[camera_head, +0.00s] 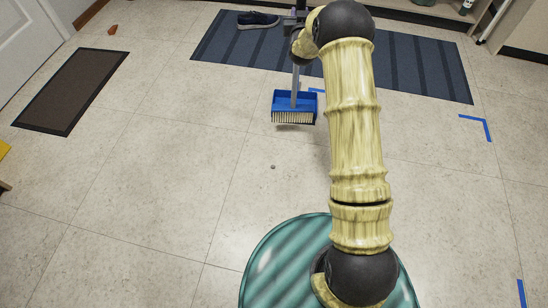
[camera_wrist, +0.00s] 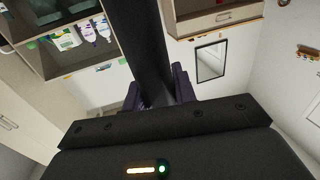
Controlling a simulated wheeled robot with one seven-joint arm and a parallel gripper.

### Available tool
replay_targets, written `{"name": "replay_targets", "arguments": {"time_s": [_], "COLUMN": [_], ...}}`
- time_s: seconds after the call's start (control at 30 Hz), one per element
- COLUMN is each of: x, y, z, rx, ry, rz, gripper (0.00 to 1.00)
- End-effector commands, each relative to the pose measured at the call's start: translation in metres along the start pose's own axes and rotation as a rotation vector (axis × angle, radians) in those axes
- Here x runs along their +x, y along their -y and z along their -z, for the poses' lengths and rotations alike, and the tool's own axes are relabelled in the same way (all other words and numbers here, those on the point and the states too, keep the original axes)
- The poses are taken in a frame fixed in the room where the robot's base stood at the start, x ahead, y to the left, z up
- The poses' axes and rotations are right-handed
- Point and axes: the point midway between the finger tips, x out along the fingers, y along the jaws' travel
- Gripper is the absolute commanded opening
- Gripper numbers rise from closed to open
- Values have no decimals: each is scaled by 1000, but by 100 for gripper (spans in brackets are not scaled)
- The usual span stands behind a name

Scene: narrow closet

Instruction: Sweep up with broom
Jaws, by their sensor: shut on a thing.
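The broom (camera_head: 294,100) has a blue head with pale bristles pointing down, in the upper middle of the head view. Its grey handle rises to my gripper (camera_head: 299,22), which is partly hidden by my arm. In the wrist view my gripper (camera_wrist: 158,92) is shut on the dark broom handle (camera_wrist: 150,45) between its two fingers. The broom is roughly upright. I cannot tell if the bristles touch the floor. A small dark speck (camera_head: 272,167) lies on the tiles in front of the broom. A small orange-brown piece (camera_head: 112,30) lies at the upper left.
A striped blue mat (camera_head: 420,70) lies behind the broom, with a dark shoe (camera_head: 258,20) on it. A brown mat (camera_head: 72,90) lies at the left near a white door (camera_head: 22,40). Blue tape corners (camera_head: 487,128) mark the floor. The tiles at left and centre are mostly clear.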

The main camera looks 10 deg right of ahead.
Motion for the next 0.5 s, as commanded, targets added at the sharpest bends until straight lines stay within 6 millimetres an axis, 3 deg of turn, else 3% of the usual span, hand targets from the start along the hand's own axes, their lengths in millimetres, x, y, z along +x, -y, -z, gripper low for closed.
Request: {"name": "replay_targets", "arguments": {"time_s": [0.03,0.07,0.2,0.5], "x": [0,0,0,-1], "y": [0,0,0,0], "z": [2,2,2,7], "rx": [0,0,0,0], "ry": [-4,-4,-4,-3], "rz": [0,0,0,0], "gripper": [0,25,0,0]}}
